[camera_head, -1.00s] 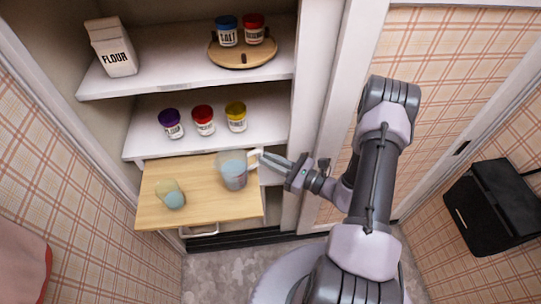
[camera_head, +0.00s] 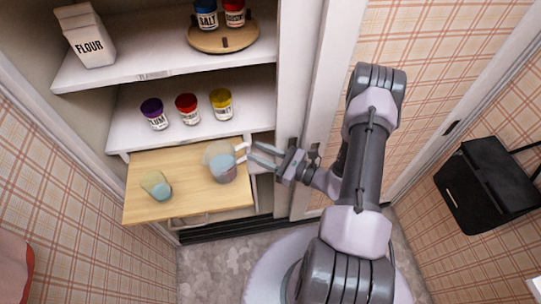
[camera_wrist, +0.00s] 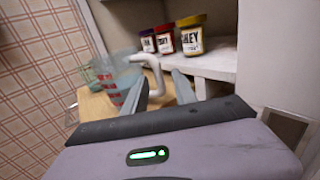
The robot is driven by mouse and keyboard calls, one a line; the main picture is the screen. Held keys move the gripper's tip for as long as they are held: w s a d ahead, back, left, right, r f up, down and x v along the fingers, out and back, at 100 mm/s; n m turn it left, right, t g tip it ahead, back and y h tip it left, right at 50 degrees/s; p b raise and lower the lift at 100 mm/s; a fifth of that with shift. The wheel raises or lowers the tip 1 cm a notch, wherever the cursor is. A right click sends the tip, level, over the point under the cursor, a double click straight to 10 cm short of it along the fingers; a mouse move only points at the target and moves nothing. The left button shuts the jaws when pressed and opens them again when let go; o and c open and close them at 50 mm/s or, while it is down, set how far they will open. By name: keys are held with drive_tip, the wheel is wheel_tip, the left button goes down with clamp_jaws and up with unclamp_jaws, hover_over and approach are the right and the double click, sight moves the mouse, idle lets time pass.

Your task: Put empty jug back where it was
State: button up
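The clear jug (camera_head: 222,170) stands upright on the pull-out wooden board (camera_head: 180,205), its white handle (camera_head: 241,152) pointing right towards my gripper. It looks bluish inside; I cannot tell whether it holds liquid. In the wrist view the jug (camera_wrist: 122,82) shows red markings, and its handle (camera_wrist: 152,66) appears just beyond and between the fingertips. My gripper (camera_head: 260,156) is open and empty, with its two fingers apart just right of the handle. The fingers also show spread in the wrist view (camera_wrist: 162,92).
A glass with bluish contents (camera_head: 156,186) stands left on the board. Purple (camera_head: 154,113), red (camera_head: 187,109) and yellow (camera_head: 221,104) jars stand on the shelf above. Higher up are a flour carton (camera_head: 86,36) and a round wooden tray (camera_head: 222,40). A black bag (camera_head: 487,190) hangs at right.

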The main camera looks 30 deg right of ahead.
drive_tip(key=p+v, duration=0.2)
drive_tip(key=v, duration=0.8)
drive_tip(key=s+a+r+n+g+y, duration=0.2)
drive_tip(key=a+r+n+g, duration=0.95)
drive_tip(key=r+n, duration=0.3)
drive_tip(key=s+a+r+n+t+h+b, duration=0.1)
drive_tip(key=s+a+r+n+h, duration=0.2)
drive_tip(key=r, duration=0.4)
drive_tip(key=s+a+r+n+t+h+b, duration=0.1)
drive_tip(key=s+a+r+n+h, duration=0.1)
drive_tip(key=s+r+n+h, duration=0.3)
drive_tip(key=shift+a+r+n+h, duration=0.4)
drive_tip(key=shift+r+n+h, duration=0.6)
drive_tip(key=shift+n+h, duration=0.2)
drive_tip(key=shift+t, duration=0.25)
